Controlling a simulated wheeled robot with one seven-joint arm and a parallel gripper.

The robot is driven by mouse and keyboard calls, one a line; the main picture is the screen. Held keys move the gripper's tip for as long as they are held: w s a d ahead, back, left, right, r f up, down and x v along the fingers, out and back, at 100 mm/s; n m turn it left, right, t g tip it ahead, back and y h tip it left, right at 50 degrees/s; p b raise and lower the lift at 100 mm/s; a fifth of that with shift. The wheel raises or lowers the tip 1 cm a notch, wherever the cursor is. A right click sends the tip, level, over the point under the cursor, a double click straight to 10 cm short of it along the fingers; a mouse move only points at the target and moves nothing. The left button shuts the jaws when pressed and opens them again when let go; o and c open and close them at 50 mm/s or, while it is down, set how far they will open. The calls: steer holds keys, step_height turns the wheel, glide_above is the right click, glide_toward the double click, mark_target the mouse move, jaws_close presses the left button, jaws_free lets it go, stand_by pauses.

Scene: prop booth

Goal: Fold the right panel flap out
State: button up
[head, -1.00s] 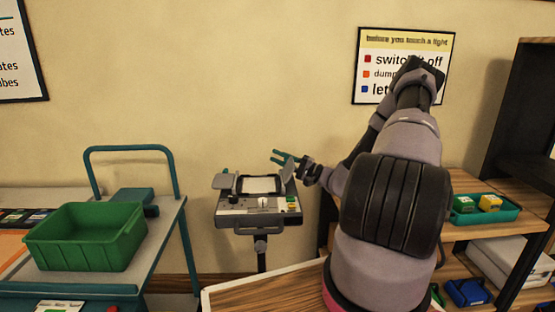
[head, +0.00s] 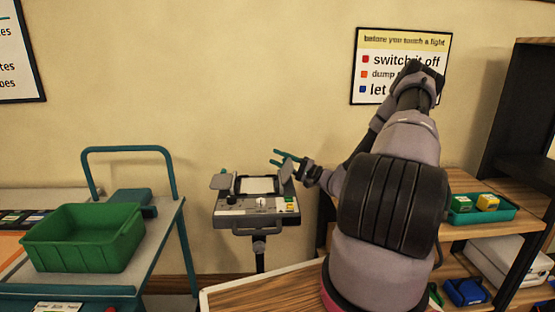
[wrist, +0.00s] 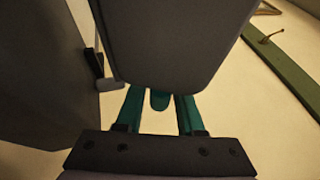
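The grey control panel (head: 232,216) stands on a thin post by the wall. Its right flap (head: 286,171) is a grey plate rising at a tilt from the panel's right edge. The left flap (head: 220,182) is spread out to the left, with a teal tab. My gripper (head: 287,156) is at the right flap, its two teal fingers apart. In the wrist view, the right flap (wrist: 175,40) covers the fingertips of my gripper (wrist: 160,107). A small teal tab (wrist: 160,100) shows between the fingers. I cannot tell whether the fingers touch the flap.
A teal cart (head: 160,225) with a green bin (head: 85,240) stands left of the panel. A wooden shelf unit (head: 485,233) with a teal tray (head: 465,215) is at the right. A pale-edged wooden surface (head: 265,295) lies in front. Bare wall is behind the panel.

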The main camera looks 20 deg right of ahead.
steer(key=v, duration=1)
steer(key=shift+d+f, duration=0.1)
